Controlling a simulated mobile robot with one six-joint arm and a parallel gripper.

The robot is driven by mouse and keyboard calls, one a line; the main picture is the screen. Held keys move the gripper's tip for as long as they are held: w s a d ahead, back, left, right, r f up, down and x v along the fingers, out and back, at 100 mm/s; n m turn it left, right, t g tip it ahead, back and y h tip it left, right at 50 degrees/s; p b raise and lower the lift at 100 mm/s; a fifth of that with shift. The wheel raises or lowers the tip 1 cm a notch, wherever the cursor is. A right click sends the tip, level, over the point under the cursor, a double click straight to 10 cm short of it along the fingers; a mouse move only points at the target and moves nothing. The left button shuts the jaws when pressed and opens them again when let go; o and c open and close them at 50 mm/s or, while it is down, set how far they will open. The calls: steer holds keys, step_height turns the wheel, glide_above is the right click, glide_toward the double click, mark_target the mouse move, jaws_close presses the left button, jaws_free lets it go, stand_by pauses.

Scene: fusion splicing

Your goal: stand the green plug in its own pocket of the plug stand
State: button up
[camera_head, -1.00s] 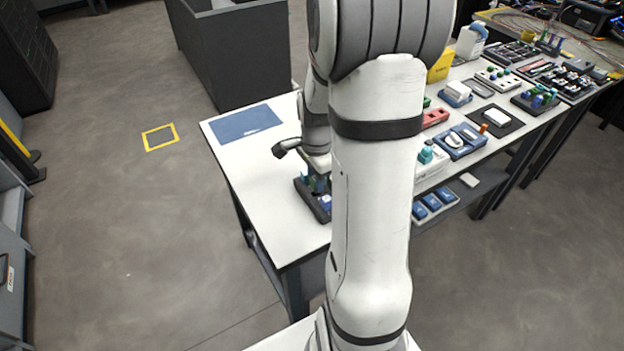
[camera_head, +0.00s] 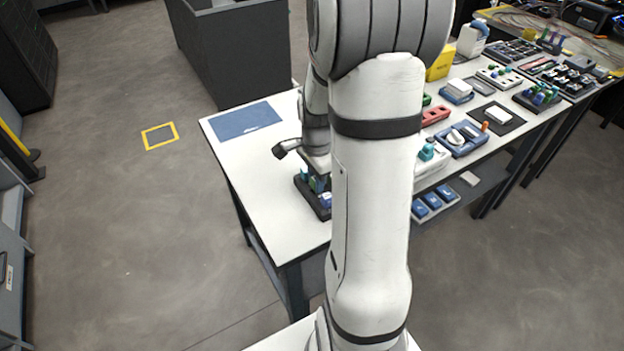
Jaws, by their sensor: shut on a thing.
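The plug stand (camera_head: 303,190) is a dark block near the front edge of the white table, partly hidden behind my arm. I cannot tell whether the plug is inside a pocket.
A blue mat (camera_head: 245,121) lies on the table's far left, with clear white surface around it. To the right stand a blue tray (camera_head: 461,140), a red block (camera_head: 435,115) and a yellow box (camera_head: 441,64). Blue bins (camera_head: 427,202) sit on the lower shelf.

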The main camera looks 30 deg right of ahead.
steer(key=shift+f+b, duration=0.5)
steer(key=shift+f, duration=0.2)
stand_by(0.7)
steer(key=o, duration=0.9)
steer(key=shift+o, duration=0.2)
steer(key=shift+r, duration=0.15)
steer(key=shift+r+p, duration=2.3)
steer(key=shift+r, duration=0.65)
steer(key=shift+f, duration=0.1)
